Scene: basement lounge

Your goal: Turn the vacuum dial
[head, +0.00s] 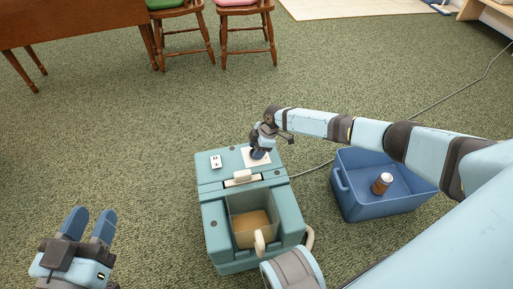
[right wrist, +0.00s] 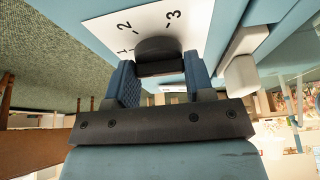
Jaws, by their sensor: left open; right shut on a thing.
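The vacuum (head: 209,222) is a teal box machine standing on the carpet in the middle of the head view. A white plate (right wrist: 203,20) on its top bears the numbers 1, 2 and 3. The dark round dial (right wrist: 157,47) sits on this plate in the right wrist view. My right gripper (head: 259,150) points down at the plate and is shut on the dial, one blue finger on each side. It hides the dial in the head view. My left gripper (head: 88,224) is open and empty over the carpet at the lower left, apart from the vacuum.
A blue bin (head: 345,190) holding a brown bottle (head: 382,183) stands right of the vacuum. A grey cord (head: 470,83) runs across the carpet. A wooden table (head: 75,28) and two chairs (head: 184,35) are at the back left. Carpet left of the vacuum is clear.

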